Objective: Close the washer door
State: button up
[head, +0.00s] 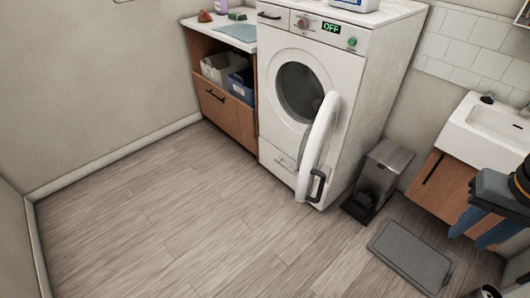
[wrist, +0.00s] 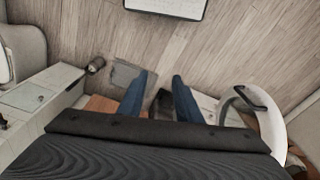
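The white washer (head: 350,85) stands against the back wall, with "OFF" on its display. Its round door (head: 318,140) is swung wide open toward the room, and the dark drum opening (head: 300,92) shows behind it. A dark handle (head: 317,186) is on the door's free edge. In the wrist view the door (wrist: 293,112) is at the right, with its handle (wrist: 250,97) beside it. My gripper (head: 474,232) is at the right edge of the head view, well apart from the door. In the wrist view its blue fingers (wrist: 162,77) are spread, with nothing held.
A pedal bin (head: 382,168) stands just right of the washer. A grey mat (head: 410,257) lies on the floor in front of the sink cabinet (head: 450,185). A wooden shelf unit (head: 225,108) adjoins the washer's left side. The floor at left and centre is clear.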

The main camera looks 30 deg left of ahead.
aim_at(316, 145)
jog(key=u, duration=0.95)
jog(key=k, duration=0.3)
jog(key=z, duration=0.5)
jog(key=i, duration=0.4)
jog(key=u, duration=0.8)
